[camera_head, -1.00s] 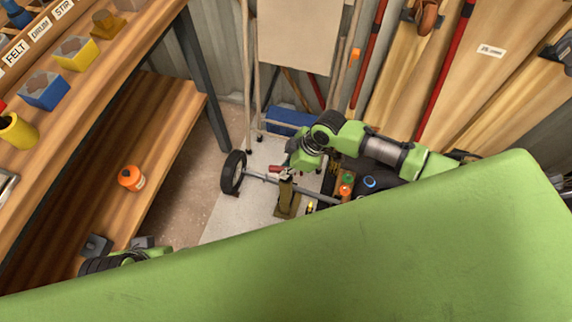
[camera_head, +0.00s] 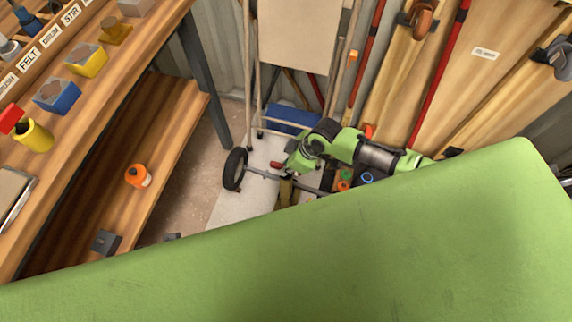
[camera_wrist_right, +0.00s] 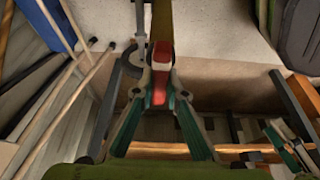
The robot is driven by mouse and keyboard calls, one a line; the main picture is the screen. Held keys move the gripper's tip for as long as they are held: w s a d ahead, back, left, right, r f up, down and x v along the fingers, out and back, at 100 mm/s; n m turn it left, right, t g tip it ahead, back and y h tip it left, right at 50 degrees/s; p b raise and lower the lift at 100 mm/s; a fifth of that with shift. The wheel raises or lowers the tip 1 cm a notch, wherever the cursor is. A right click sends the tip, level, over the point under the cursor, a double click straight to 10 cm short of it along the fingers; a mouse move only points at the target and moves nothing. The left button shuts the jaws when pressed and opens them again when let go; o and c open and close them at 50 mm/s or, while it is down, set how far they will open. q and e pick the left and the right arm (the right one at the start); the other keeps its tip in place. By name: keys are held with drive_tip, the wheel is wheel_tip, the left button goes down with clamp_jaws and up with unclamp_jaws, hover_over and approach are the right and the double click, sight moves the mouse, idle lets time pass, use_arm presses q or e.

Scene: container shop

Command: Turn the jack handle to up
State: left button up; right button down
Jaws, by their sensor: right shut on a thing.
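The jack (camera_head: 286,190) is an olive-brown post standing on the pale floor slab, below a grey axle. Its lower part is hidden behind my green body. Its handle has a red grip (camera_head: 276,164), which shows just left of my right gripper (camera_head: 290,166). In the right wrist view the red grip (camera_wrist_right: 160,88) lies between the fingers of my right gripper (camera_wrist_right: 160,100), which are shut on it. The jack's brown post (camera_wrist_right: 162,25) runs up from there to the top edge. My left gripper is not in view.
A black wheel (camera_head: 235,168) sits on the axle's left end. A blue box (camera_head: 291,118) lies behind. A wooden bench with a lower shelf (camera_head: 150,150) holding an orange bottle (camera_head: 137,176) is at left. Tools and boards line the wall. Bare floor lies between shelf and wheel.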

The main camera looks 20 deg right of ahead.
idle(0.3)
drive_tip(key=c, duration=2)
unclamp_jaws()
drive_tip(key=shift+c, duration=0.2)
drive_tip(key=v, duration=1.2)
